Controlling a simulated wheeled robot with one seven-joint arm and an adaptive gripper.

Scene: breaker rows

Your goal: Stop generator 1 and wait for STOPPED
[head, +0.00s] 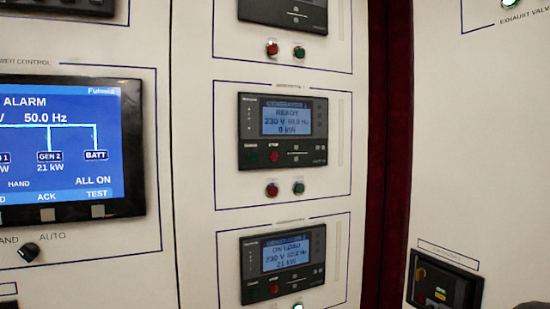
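The generator 1 controller (282,131) is a dark unit in the middle of the white panel in the head view. Its lit screen (287,117) appears to read GENERATOR 1, READY, 230 V, 50.0 Hz and 0 kW; the word STOPPED does not show on it. A red button (274,156) sits below the screen, with a green one (252,157) to its left. Under the unit are a red round button or lamp (272,190) and a green one (299,188).
A similar controller (283,262) below has a blurred screen that seems to read 21 kW. Another (283,14) is cut off above. The power control display (66,148) at left shows ALARM and GEN 2 21 kW. A dark red vertical strip (388,160) stands to the right.

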